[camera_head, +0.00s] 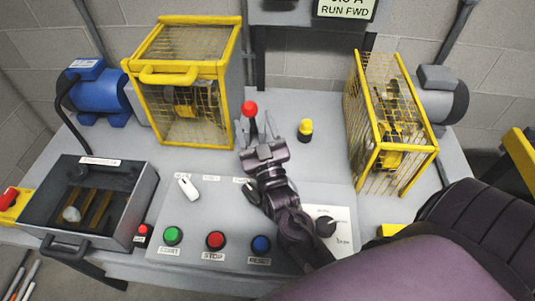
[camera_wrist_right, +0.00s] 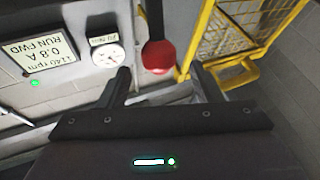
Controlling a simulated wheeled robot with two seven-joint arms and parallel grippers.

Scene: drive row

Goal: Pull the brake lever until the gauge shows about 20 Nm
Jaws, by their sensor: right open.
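The brake lever has a round red knob (camera_head: 250,108) on a dark stem and stands at the back middle of the bench. My right gripper (camera_head: 261,138) is open just in front of the lever, and its fingers look apart from the knob. In the right wrist view the red knob (camera_wrist_right: 158,57) shows between the two open fingers (camera_wrist_right: 160,75), beyond their tips. A round white gauge (camera_wrist_right: 107,53) with a small label shows there too; its needle is too small to read. My left gripper is not in view.
Yellow mesh guards stand left (camera_head: 180,85) and right (camera_head: 390,125) of the lever. A yellow knob (camera_head: 305,128) is right of it. Green (camera_head: 173,235), red (camera_head: 215,240) and blue (camera_head: 261,244) buttons line the front. A display (camera_wrist_right: 42,50) reads 0.8 A, RUN FWD.

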